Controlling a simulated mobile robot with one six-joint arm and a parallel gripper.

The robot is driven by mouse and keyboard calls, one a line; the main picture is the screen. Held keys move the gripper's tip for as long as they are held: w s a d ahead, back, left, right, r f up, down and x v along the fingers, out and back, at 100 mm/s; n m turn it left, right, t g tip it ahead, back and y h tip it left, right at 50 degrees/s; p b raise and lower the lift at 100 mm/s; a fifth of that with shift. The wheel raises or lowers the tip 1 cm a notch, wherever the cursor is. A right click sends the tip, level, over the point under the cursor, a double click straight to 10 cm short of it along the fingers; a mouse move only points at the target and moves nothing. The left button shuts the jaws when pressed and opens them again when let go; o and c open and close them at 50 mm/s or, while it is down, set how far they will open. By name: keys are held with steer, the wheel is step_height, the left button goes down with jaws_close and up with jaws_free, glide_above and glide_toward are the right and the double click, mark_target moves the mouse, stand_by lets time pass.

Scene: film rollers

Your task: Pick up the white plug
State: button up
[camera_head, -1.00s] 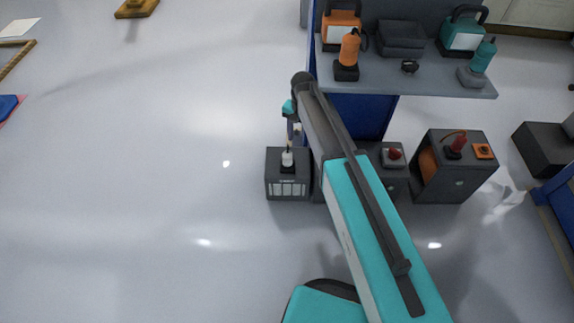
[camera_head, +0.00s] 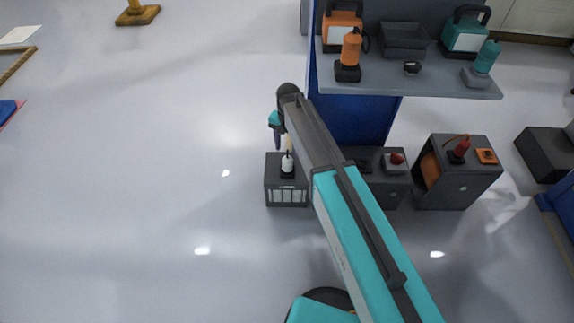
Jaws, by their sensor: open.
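The white plug (camera_head: 287,163) stands upright on top of a small dark box (camera_head: 287,194) with a pale grille on its front. My gripper (camera_head: 282,144) hangs from the end of my arm just above and behind the plug, with its jaws open and nothing seen between them. The fingers are small in this view and partly hidden by the arm, so the exact gap to the plug is hard to tell.
A dark box with a red button (camera_head: 396,159) and another with a red plug (camera_head: 461,147) stand to the right. A blue-sided shelf (camera_head: 480,90) above holds orange and teal devices. Open floor (camera_head: 140,180) lies to the left.

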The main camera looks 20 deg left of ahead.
mark_target(287, 158)
steer(key=shift+f+b, duration=0.6)
steer(key=shift+f, duration=2.3)
steer(key=shift+w+a+f+b, duration=0.15)
steer(key=shift+f+b, duration=0.35)
steer(key=shift+f, duration=0.5)
steer(key=shift+w+a+f+b, duration=0.15)
steer(key=shift+f+b, duration=0.35)
steer(key=shift+f, duration=0.45)
steer(key=shift+d+f, duration=0.1)
steer(key=shift+f, duration=0.6)
steer(key=c, duration=1.3)
steer(key=shift+o, duration=0.2)
